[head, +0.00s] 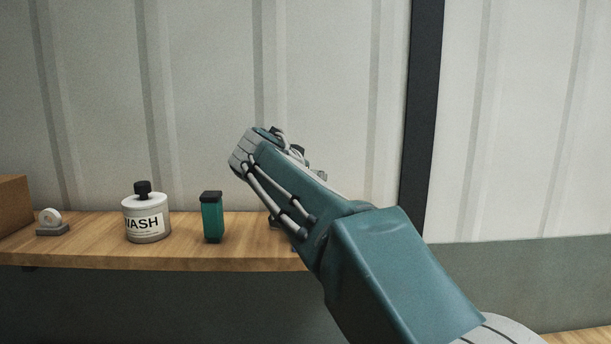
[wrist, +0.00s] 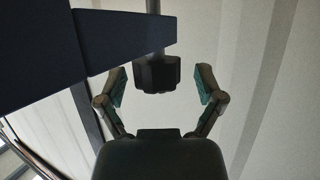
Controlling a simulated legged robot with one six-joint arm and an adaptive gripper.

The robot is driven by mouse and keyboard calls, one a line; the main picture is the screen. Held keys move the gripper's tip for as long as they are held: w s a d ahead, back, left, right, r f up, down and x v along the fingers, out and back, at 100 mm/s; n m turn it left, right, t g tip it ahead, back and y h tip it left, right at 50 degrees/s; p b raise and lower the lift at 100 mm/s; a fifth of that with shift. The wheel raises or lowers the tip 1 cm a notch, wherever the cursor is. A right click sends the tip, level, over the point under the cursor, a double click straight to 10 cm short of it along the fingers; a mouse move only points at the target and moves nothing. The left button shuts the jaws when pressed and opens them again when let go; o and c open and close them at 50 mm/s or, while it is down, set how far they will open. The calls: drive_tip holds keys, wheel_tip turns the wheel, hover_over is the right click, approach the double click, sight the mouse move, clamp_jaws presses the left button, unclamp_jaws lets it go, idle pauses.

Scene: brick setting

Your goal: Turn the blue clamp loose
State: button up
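In the wrist view a large dark blue shape (wrist: 120,37), seemingly the blue clamp, fills the upper left. A rod runs up from a black faceted knob (wrist: 156,73) next to it. My gripper (wrist: 160,82) is open, with one finger on each side of the knob and a visible gap to both. In the head view my teal arm covers most of the clamp's place. Only a small blue patch (head: 294,247) shows at the shelf's front edge, and my fingers cannot be made out there.
A wooden shelf (head: 90,252) holds a white labelled bottle (head: 147,220), a green container with a black lid (head: 212,218), a small white round item on a grey base (head: 51,221) and a brown box (head: 12,204). A pale ribbed wall stands behind.

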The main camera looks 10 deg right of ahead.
drive_tip(key=c, duration=1)
drive_tip(key=shift+o, duration=0.2)
drive_tip(key=shift+s+n+y, duration=0.1)
drive_tip(key=shift+n+y, duration=0.3)
drive_tip(key=shift+d+n+t+y, duration=0.1)
drive_tip(key=shift+n+t+y, duration=0.45)
drive_tip(key=shift+n+y, duration=0.7)
drive_tip(key=shift+n+t+y, duration=0.55)
drive_tip(key=shift+n+y, duration=0.5)
drive_tip(key=shift+y, duration=0.3)
drive_tip(key=shift+n+g+y, duration=0.6)
drive_tip(key=shift+n+y, duration=2.6)
drive_tip(key=shift+y, duration=0.4)
drive_tip(key=n+g+y, duration=0.3)
drive_tip(key=n+y, duration=0.2)
drive_tip(key=shift+f+g, duration=0.1)
drive_tip(key=shift+g, duration=0.3)
drive_tip(key=n+g+y, duration=0.2)
drive_tip(key=n+g, duration=0.2)
drive_tip(key=shift+f+n+g+y, duration=0.1)
drive_tip(key=shift+n+g+y, duration=0.4)
drive_tip(key=shift+n+g, duration=0.9)
